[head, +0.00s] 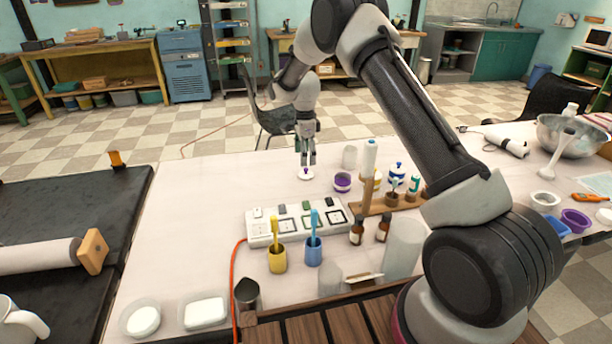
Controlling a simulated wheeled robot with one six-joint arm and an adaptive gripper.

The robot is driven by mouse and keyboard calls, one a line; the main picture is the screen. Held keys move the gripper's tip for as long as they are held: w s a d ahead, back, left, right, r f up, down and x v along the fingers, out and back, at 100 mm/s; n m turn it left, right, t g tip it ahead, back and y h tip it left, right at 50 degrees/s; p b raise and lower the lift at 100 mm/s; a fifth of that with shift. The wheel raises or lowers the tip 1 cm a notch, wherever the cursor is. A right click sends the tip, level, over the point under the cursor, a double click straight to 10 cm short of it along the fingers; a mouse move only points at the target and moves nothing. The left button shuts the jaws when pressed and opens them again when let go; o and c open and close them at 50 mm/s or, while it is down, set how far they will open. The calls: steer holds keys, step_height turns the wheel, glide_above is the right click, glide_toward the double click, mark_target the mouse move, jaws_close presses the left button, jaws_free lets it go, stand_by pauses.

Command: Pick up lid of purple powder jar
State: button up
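A small white lid (305,175) with a purple knob shows just left of a jar of purple powder (342,182), whose top is uncovered. My gripper (307,163) points down directly above the lid, its fingertips at or just above the knob. The two fingers show as narrow, near-parallel strips. The view is too small to tell whether they grip the knob or stand just clear of it. I also cannot tell whether the lid rests on the white table (190,210) or hangs slightly above it.
A clear glass (349,157) and a tall white bottle (369,156) stand right of my gripper. A wooden rack (409,203) with small bottles is farther right. A white switch panel (262,228) lies nearer. The table left of the lid is clear.

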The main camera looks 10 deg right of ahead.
mark_target(306, 169)
steer(key=f, duration=0.6)
steer(key=shift+s+d+f, duration=0.1)
steer(key=shift+s+f, duration=0.05)
steer(key=shift+s, duration=0.25)
steer(key=c, duration=0.8)
